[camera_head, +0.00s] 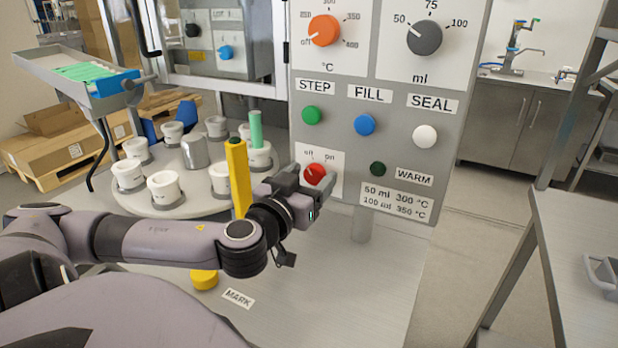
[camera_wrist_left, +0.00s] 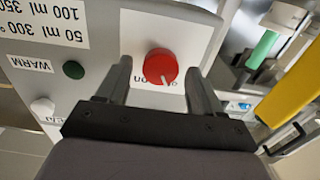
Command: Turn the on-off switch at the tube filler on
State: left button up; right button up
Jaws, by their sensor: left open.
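The red on-off switch (camera_head: 314,174) is a round knob on a white plate on the tube filler's grey front panel (camera_head: 345,150). It also shows in the left wrist view (camera_wrist_left: 159,66), where its white pointer line is toward the "off" mark. My left gripper (camera_head: 308,183) is open in front of the knob. In the left wrist view, its two fingers (camera_wrist_left: 160,72) stand on either side of the knob, with visible gaps. I cannot tell how far the fingertips are from the panel. My right gripper is not in view.
The dark green WARM lamp (camera_head: 378,169) is right of the switch. Green STEP (camera_head: 312,115), blue FILL (camera_head: 364,125) and white SEAL (camera_head: 425,136) buttons are above. A yellow post (camera_head: 238,178) and a round carousel (camera_head: 190,206) with white holders stand left of my gripper.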

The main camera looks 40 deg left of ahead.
pick_arm(q)
jog(key=c, duration=1)
jog(key=shift+m, duration=0.4)
jog(key=m, duration=0.2)
jog(key=shift+m+p, duration=0.3)
jog(key=m, duration=0.2)
jog(key=shift+d+m+p, duration=0.1)
jog(key=shift+m+p, duration=0.25)
jog(key=shift+m, duration=0.05)
jog(key=m+p, duration=0.2)
jog(key=m, duration=0.3)
jog(key=shift+w+f+m, duration=0.1)
jog(key=shift+m, duration=0.2)
